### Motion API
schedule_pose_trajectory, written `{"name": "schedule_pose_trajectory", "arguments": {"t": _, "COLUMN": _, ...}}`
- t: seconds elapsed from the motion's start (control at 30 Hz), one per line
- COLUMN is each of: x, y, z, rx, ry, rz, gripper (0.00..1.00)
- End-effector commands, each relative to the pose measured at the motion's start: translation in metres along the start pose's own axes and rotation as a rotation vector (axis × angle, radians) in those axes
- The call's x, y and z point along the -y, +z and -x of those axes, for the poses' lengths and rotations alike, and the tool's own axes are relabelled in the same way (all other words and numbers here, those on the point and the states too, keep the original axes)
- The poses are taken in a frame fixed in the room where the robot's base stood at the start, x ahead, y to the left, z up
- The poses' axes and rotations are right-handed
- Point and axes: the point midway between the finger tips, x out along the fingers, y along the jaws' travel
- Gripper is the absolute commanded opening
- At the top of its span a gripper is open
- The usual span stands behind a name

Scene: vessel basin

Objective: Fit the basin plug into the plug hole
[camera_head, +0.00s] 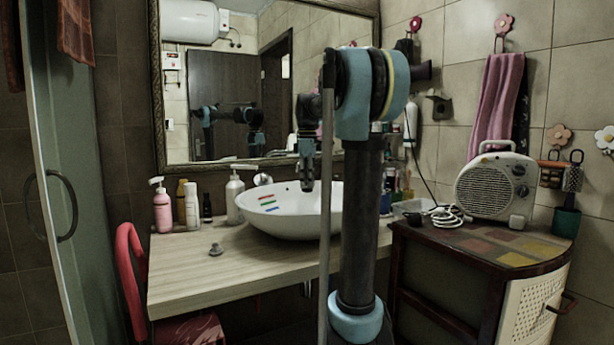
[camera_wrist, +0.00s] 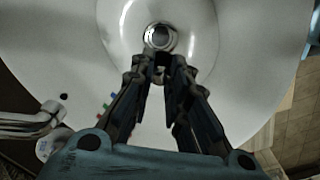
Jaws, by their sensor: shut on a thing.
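My gripper (camera_head: 307,186) points down over the white basin (camera_head: 290,222) on the counter. In the wrist view its fingertips (camera_wrist: 160,62) are close together, shut on a small dark piece that I take to be the basin plug (camera_wrist: 161,72); the fingers hide most of it. The round metal plug hole (camera_wrist: 160,37) shows at the basin's bottom, just beyond the fingertips in the wrist view. The held piece appears apart from the hole, but its height above it is unclear. The basin wall hides the hole in the head view.
A small metal plug-like piece (camera_head: 216,249) lies on the wooden counter (camera_head: 190,275). A heater (camera_head: 496,185) sits on the cabinet at right. The counter's front left is clear.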

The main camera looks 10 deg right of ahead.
Motion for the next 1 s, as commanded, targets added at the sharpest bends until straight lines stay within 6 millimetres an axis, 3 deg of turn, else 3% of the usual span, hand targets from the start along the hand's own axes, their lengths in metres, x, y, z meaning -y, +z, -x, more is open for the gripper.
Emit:
{"name": "schedule_pose_trajectory", "arguments": {"t": 0.33, "x": 0.000, "y": 0.000, "z": -0.028, "rx": 0.000, "ry": 0.000, "rz": 0.000, "gripper": 0.00}}
{"name": "schedule_pose_trajectory", "arguments": {"t": 0.8, "x": -0.001, "y": 0.002, "z": -0.035, "rx": 0.000, "ry": 0.000, "rz": -0.002, "gripper": 0.00}}
{"name": "schedule_pose_trajectory", "arguments": {"t": 0.83, "x": -0.001, "y": 0.002, "z": -0.035, "rx": 0.000, "ry": 0.000, "rz": -0.002, "gripper": 0.18}}
{"name": "schedule_pose_trajectory", "arguments": {"t": 0.87, "x": -0.001, "y": 0.002, "z": -0.035, "rx": 0.000, "ry": 0.000, "rz": -0.002, "gripper": 0.25}}
{"name": "schedule_pose_trajectory", "arguments": {"t": 0.93, "x": -0.001, "y": 0.001, "z": -0.035, "rx": 0.000, "ry": 0.000, "rz": -0.002, "gripper": 0.36}}
{"name": "schedule_pose_trajectory", "arguments": {"t": 1.0, "x": -0.001, "y": 0.001, "z": -0.035, "rx": 0.000, "ry": 0.000, "rz": -0.002, "gripper": 0.39}}
